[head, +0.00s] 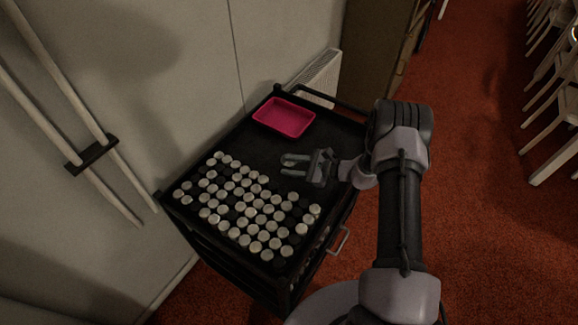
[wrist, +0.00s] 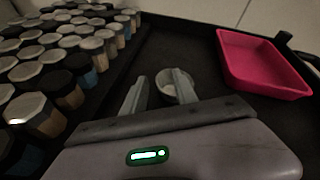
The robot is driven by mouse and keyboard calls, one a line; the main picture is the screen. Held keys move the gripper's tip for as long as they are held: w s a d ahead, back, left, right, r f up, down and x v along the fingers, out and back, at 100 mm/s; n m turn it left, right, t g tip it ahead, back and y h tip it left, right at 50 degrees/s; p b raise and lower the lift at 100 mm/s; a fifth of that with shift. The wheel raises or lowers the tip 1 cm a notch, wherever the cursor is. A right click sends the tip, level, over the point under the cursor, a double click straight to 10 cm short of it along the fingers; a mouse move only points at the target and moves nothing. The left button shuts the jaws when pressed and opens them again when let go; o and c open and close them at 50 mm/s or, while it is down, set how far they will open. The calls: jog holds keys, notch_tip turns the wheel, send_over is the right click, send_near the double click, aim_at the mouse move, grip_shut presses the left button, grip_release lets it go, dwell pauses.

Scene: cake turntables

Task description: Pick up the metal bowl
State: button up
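A small, pale grey, round bowl (wrist: 165,90) sits on the black top of the cart, seen in the wrist view just beyond and partly between my fingers. The right finger crosses in front of it and hides part of its rim. I cannot tell whether that finger touches the bowl. My gripper (wrist: 159,75) is open, its two fingers apart. In the head view my gripper (head: 282,164) is low over the cart top, pointing left, and the bowl is hardly distinguishable at the fingertips.
A pink tray (head: 284,118) lies at the back of the cart top (head: 240,142). Several rows of lidded jars (head: 245,208) fill the front, left of my gripper in the wrist view. Bare black surface lies between jars and tray. A wall stands behind the cart.

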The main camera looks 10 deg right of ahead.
grip_shut()
notch_tip(320, 180, up, 10)
jog(key=p, duration=0.4)
jog(key=s+r, duration=1.2)
jog(key=shift+s+d, duration=0.2)
jog(key=shift+s, duration=0.2)
